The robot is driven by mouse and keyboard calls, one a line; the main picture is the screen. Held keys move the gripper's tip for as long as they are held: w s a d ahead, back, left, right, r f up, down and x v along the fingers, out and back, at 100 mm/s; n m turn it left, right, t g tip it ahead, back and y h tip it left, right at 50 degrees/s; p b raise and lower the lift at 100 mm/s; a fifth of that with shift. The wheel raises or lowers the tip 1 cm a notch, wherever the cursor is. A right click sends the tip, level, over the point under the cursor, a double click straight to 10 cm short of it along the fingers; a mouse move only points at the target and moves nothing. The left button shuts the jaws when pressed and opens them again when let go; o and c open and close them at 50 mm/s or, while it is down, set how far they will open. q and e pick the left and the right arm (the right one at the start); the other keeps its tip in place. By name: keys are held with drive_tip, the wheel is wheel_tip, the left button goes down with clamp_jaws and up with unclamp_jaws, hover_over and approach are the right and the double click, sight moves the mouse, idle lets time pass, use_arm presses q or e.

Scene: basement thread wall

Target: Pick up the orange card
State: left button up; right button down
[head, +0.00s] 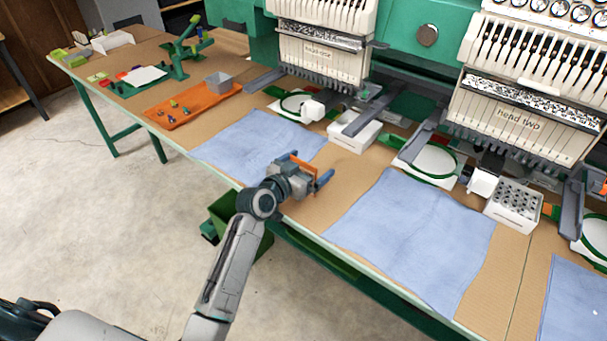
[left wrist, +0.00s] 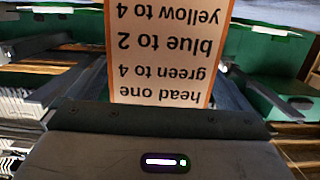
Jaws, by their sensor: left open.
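The orange card (left wrist: 160,55) shows large in the left wrist view, as a pale face with an orange border. Its print reads upside down: head one, green to 4, blue to 2, yellow to 4. In the head view an orange strip of it (head: 301,162) shows at my left gripper (head: 306,172), which is open with blue fingertips over the table between two blue cloths. The card appears to be between or just beyond the fingers; I cannot tell whether they touch it. My right gripper is not in view.
Embroidery heads marked head one (head: 320,52) and head two (head: 520,118) stand behind the table. Blue cloths (head: 255,140) (head: 415,235) lie on either side. A white box (head: 353,133) stands behind the gripper. An orange mat (head: 205,103) with small parts lies further left.

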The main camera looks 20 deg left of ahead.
use_arm(q)
drive_tip(key=c, duration=1.1)
drive_tip(key=shift+o, duration=0.2)
drive_tip(key=shift+r, duration=0.15)
